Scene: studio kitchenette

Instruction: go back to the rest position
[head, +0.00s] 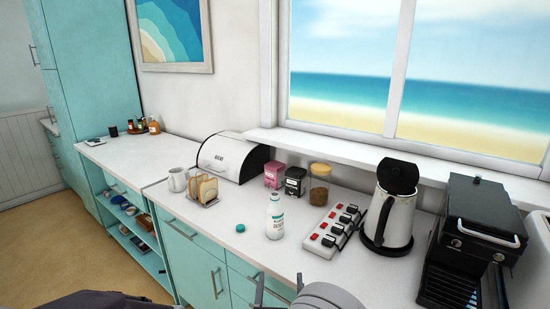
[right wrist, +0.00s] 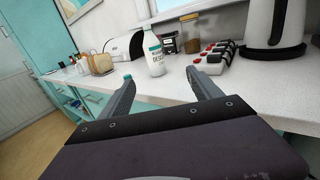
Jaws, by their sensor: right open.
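My right gripper (head: 279,282) is at the bottom of the head view, in front of the counter edge. In the right wrist view its two fingers (right wrist: 159,78) are spread apart with nothing between them. A white bottle with a teal label (head: 275,216) stands upright on the counter beyond the fingertips, apart from them; it also shows in the right wrist view (right wrist: 154,55). A small teal cap (head: 240,228) lies on the counter left of the bottle.
The white counter (head: 205,240) has bare room left of the bottle. A toast rack (head: 204,190), mug (head: 178,179) and bread bin (head: 232,157) stand left. A switched power strip (head: 334,230), kettle (head: 388,215) and coffee machine (head: 468,240) stand right. Teal drawers (head: 190,250) are below.

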